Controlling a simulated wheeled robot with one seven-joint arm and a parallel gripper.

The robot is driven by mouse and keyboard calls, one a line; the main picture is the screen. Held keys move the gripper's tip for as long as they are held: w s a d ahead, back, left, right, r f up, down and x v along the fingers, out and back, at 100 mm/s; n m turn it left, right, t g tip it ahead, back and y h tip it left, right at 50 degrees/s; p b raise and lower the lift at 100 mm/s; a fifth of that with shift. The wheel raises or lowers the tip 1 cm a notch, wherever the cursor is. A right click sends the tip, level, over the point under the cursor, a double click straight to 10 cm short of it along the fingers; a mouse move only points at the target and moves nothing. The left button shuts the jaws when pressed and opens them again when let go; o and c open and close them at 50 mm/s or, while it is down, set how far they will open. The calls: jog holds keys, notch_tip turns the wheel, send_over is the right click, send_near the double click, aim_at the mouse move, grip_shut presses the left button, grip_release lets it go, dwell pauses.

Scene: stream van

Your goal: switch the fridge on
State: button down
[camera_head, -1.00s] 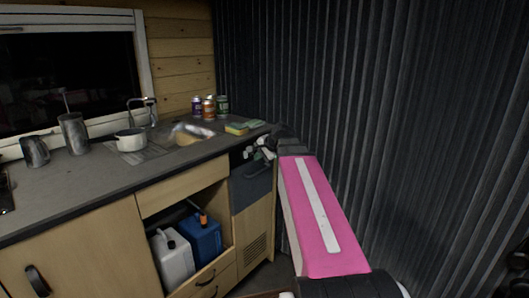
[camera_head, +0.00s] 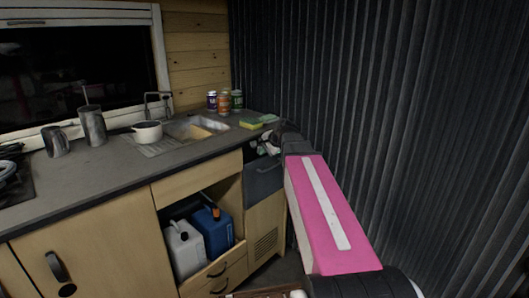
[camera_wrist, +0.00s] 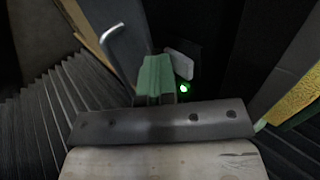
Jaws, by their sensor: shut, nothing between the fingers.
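The fridge (camera_head: 263,180) is the dark grey front under the counter's right end in the head view, with a bar handle that also shows in the wrist view (camera_wrist: 122,42). In the wrist view a small pale switch (camera_wrist: 180,64) sits on a dark panel, and a small green light (camera_wrist: 184,88) glows just below it. My gripper (camera_wrist: 157,72) has its green fingers shut together and empty, just left of the switch. I cannot tell whether they touch it. In the head view my gripper (camera_head: 266,146) is small and partly hidden by my arm at the fridge's top.
A yellow and green sponge (camera_head: 251,123) and several cans (camera_head: 224,102) stand on the counter (camera_head: 110,170) above. A white pot (camera_head: 147,133) is beside the sink (camera_head: 197,129). Canisters (camera_head: 212,232) fill the open cabinet. A corrugated dark wall (camera_head: 340,90) is close on the right.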

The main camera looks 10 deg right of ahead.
jog(key=shift+r, duration=0.15)
jog(key=shift+r, duration=0.7)
jog(key=s+d+f+v, duration=0.1)
jog(key=v, duration=1.2)
jog(key=shift+s+f, duration=0.3)
jog(key=shift+f, duration=0.1)
jog(key=shift+d, duration=0.1)
